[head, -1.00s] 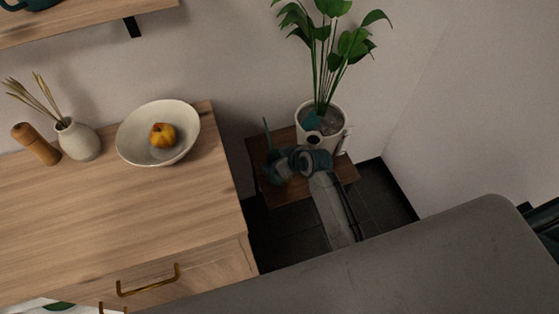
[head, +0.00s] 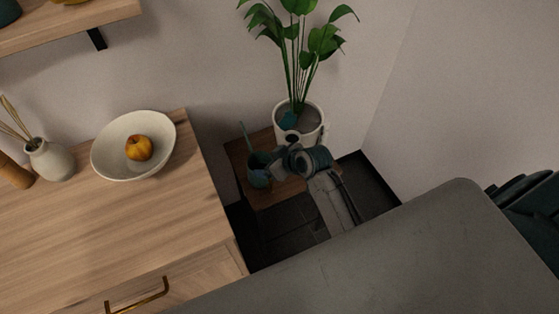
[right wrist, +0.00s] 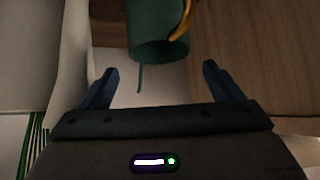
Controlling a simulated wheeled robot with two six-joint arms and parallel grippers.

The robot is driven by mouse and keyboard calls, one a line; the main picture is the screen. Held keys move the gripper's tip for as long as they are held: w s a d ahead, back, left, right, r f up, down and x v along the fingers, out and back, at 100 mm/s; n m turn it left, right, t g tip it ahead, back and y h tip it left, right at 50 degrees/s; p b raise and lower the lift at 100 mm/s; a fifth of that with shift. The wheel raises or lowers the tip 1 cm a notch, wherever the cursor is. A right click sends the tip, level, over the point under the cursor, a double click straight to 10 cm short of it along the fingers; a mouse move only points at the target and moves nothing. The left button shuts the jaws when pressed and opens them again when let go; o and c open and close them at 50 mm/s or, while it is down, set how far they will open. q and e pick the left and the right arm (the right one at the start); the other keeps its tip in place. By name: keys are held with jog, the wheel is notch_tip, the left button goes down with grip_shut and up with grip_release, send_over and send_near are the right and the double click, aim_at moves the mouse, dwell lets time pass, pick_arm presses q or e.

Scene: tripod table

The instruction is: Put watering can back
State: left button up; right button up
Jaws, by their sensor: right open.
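The teal watering can (head: 259,172) stands on a small wooden stool (head: 277,194) right of the cabinet, its thin spout pointing up and back. In the right wrist view the can (right wrist: 158,38) shows as a green cylinder with a yellow handle, just beyond the fingertips. My right gripper (right wrist: 160,84) is open, with nothing between its fingers. In the head view the right gripper (head: 281,161) is beside the can, on its right, and its wrist hides part of the stool. My left gripper is not in view.
A potted plant (head: 314,119) in a white pot stands close behind my right wrist. The wooden cabinet (head: 120,220) at left bears a bowl (head: 108,160) with a fruit and a vase (head: 50,160). A wall shelf (head: 70,30) is at upper left.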

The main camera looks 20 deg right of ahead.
jog(key=shift+v, duration=2.45)
